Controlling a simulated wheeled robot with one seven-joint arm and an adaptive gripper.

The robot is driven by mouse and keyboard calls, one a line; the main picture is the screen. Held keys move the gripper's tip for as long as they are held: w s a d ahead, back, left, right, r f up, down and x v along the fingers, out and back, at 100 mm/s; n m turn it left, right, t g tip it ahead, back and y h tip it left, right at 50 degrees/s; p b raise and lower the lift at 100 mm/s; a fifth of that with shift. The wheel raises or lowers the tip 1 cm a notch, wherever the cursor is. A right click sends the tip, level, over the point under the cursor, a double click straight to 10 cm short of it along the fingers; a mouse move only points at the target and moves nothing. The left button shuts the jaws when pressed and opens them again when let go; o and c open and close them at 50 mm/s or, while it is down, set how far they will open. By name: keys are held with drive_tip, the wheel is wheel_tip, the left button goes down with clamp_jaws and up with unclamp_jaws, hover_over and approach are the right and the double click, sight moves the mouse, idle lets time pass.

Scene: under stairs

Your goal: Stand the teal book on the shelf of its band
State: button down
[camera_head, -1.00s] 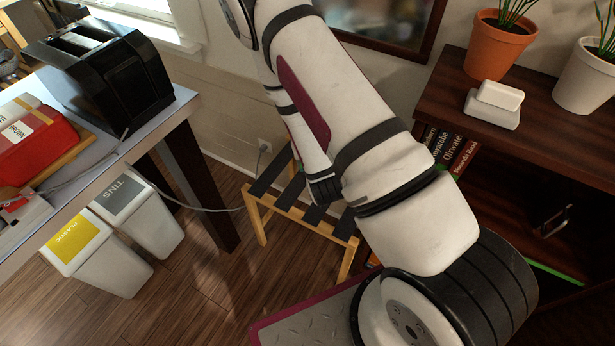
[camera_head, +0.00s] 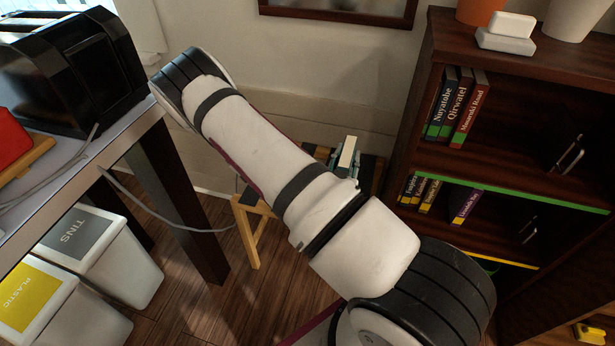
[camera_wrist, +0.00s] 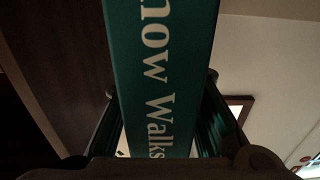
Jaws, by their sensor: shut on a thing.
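The teal book (camera_wrist: 160,70) fills the middle of the wrist view, its spine towards the camera with part of a title, "now Walks". My gripper (camera_wrist: 162,95) is shut on it, with a finger on each side. No colour band shows on the visible part of its spine. In the head view, a pale block with greyish-teal sides, apparently the book (camera_head: 347,153), shows beyond my arm above the slatted bench; my gripper is mostly hidden there. The bookcase has a green-edged shelf (camera_head: 510,192) with several green-banded books above it, and a yellow-edged shelf (camera_head: 498,259) with yellow-banded books above.
Dark bookends (camera_head: 568,155) stand right of the books, leaving gaps on both shelves. A white two-part object (camera_head: 506,40) and pots sit on top. The slatted bench (camera_head: 247,222) is left of the bookcase. The table with a toaster (camera_head: 75,75) and bins (camera_head: 100,255) are at left.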

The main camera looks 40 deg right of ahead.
drive_tip(key=w+f+b, duration=0.2)
drive_tip(key=w+b, duration=0.5)
drive_tip(key=w, duration=0.1)
drive_tip(key=w+d+f+b, duration=0.1)
drive_tip(key=w+f+b, duration=0.2)
drive_tip(key=w+b, duration=0.3)
drive_tip(key=shift+w+d+b, duration=0.15)
drive_tip(key=shift+w+b, duration=0.25)
drive_tip(key=shift+w, duration=0.45)
drive_tip(key=shift+f, duration=0.15)
drive_tip(key=c, duration=1.3)
unclamp_jaws()
